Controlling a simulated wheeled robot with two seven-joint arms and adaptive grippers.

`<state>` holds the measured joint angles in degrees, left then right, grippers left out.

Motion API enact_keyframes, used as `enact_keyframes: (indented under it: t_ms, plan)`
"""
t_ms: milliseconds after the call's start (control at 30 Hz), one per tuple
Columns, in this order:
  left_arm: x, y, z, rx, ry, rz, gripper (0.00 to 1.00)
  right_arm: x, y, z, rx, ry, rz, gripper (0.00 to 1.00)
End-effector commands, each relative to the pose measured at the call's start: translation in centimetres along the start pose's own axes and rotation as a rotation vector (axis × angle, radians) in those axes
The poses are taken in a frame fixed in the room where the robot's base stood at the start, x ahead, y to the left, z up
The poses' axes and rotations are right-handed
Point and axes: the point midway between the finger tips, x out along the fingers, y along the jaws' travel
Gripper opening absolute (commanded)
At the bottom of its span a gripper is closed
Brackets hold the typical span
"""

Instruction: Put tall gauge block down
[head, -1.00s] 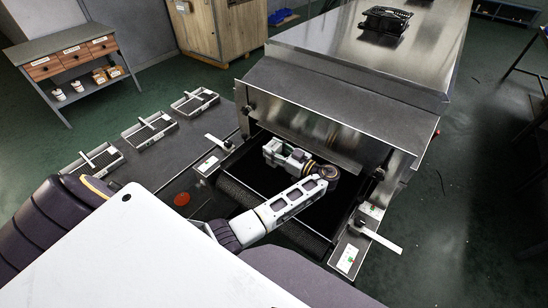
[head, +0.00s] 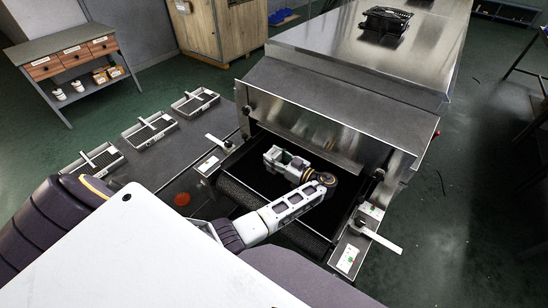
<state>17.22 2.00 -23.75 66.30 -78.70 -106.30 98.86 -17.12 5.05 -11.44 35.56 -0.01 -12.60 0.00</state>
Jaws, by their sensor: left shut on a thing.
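My left gripper (head: 276,158) is in the dark mouth of the dryer, over the black conveyor belt. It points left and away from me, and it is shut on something. The held piece, taken to be the tall gauge block, is mostly hidden by the fingers and too small to make out clearly. Whether it touches the belt I cannot tell. My right gripper is not in view.
The steel dryer hood (head: 330,105) hangs just behind and above the gripper. Side rails carry white bars on the left (head: 217,142) and right (head: 382,240). Several grey trays (head: 149,131) lie on the left table. A black fan unit (head: 386,21) sits on top.

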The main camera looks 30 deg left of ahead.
Motion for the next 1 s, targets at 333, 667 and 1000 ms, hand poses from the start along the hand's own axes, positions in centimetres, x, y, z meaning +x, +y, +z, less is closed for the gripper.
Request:
enact_keyframes:
  t_ms: [333,667,1000]
  plan:
    - [0.0,0.1,0.0,-0.003,0.001,0.0,0.0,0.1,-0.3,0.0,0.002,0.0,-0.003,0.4]
    - [0.0,0.1,0.3,-0.002,0.001,0.0,0.0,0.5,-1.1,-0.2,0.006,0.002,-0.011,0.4]
    - [0.0,0.0,0.8,0.001,0.0,0.001,0.0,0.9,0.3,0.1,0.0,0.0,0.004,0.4]
